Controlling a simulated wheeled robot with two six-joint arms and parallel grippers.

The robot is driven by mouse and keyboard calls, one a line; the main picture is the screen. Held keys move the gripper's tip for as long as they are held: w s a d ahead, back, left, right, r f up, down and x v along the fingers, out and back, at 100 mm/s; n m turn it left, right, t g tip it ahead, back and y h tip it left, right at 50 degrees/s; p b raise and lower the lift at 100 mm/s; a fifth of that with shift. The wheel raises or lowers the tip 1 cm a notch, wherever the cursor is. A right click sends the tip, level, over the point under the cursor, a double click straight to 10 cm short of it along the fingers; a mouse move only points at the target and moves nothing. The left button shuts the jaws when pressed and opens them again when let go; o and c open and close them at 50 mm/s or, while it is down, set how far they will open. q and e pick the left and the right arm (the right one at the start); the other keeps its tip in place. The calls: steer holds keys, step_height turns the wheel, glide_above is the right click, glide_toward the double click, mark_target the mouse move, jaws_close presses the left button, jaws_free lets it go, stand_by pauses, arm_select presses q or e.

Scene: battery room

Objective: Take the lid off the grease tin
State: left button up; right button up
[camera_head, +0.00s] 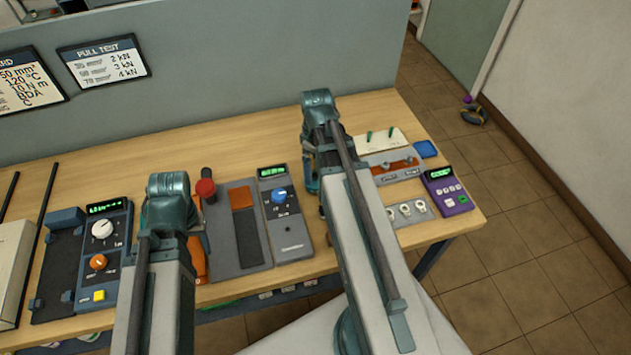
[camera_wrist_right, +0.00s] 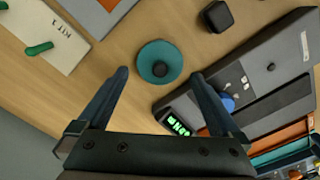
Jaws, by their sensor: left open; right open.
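The grease tin (camera_wrist_right: 160,62) shows in the right wrist view as a round teal lid with a dark knob in its middle, on the wooden table. My right gripper (camera_wrist_right: 158,77) is open, with its two fingertips at either side of the tin's near edge and apart from it. In the head view my right gripper (camera_head: 312,180) is mostly covered by its own arm, and the tin is hidden there. My left gripper (camera_head: 203,228) is open and empty over the left-middle of the table, partly covered by its arm.
A grey tester with a blue knob (camera_head: 281,215) stands left of my right arm. A purple meter (camera_head: 447,190), a lug board (camera_head: 408,211) and a blue pad (camera_head: 426,149) lie to the right. A small black block (camera_wrist_right: 216,16) sits near the tin. A partition (camera_head: 230,65) backs the table.

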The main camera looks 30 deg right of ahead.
mark_target(316, 174)
arm_select(q)
step_height(316, 174, down, 4)
steer(key=b, duration=0.3)
steer(key=shift+f, duration=0.15)
arm_select(e)
step_height(316, 174, down, 4)
steer(key=shift+w+f, duration=0.1)
steer(key=c, duration=0.9)
arm_select(q)
steer(key=shift+r, duration=0.2)
